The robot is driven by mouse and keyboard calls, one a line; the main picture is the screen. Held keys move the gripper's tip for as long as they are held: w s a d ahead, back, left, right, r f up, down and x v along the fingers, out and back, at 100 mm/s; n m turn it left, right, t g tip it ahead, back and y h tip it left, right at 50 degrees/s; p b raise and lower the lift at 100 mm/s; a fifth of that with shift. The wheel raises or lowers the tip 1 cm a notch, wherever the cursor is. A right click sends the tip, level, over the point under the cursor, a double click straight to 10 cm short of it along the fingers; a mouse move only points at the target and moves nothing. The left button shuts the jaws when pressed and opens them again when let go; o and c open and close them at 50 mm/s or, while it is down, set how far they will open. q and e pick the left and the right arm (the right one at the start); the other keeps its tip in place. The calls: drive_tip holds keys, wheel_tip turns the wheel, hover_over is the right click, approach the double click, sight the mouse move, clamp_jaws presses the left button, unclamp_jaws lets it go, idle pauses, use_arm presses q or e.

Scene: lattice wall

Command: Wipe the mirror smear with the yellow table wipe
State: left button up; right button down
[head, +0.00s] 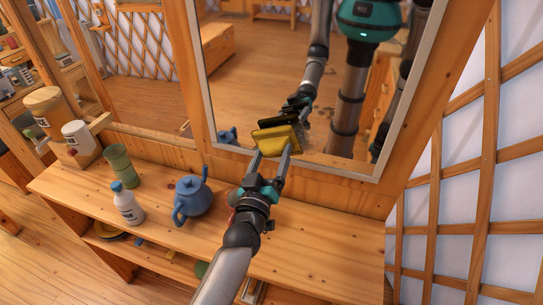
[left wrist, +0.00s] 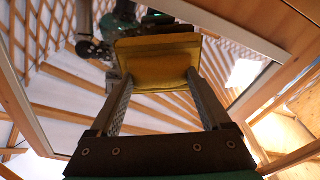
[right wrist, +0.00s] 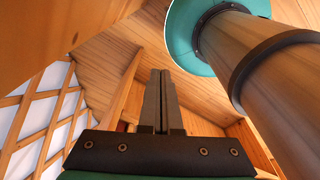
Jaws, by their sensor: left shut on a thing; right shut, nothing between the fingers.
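The yellow table wipe (head: 275,146) is held between the fingers of my left gripper (head: 271,162), at the lower part of the mirror (head: 245,95). The wipe also shows in the left wrist view (left wrist: 158,62), gripped between both fingers with the mirror behind it. Whether it touches the glass I cannot tell for sure. A faint greyish patch, perhaps the smear (head: 305,137), shows on the glass just right of the wipe; the wipe and gripper may hide part of it. My right gripper (right wrist: 161,100) is shut and empty in the right wrist view, away from the mirror.
Below the mirror is a wooden shelf (head: 310,238) bearing a blue teapot (head: 192,197), a white bottle with a blue cap (head: 127,204) and a green cup (head: 120,164). A wooden dispenser stand (head: 80,150) is at the left. A lattice wall (head: 465,150) is at the right.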

use_arm(q)
drive_tip(key=shift+b+x, duration=0.35)
drive_tip(key=shift+x, duration=0.5)
drive_tip(key=shift+d+f, duration=0.1)
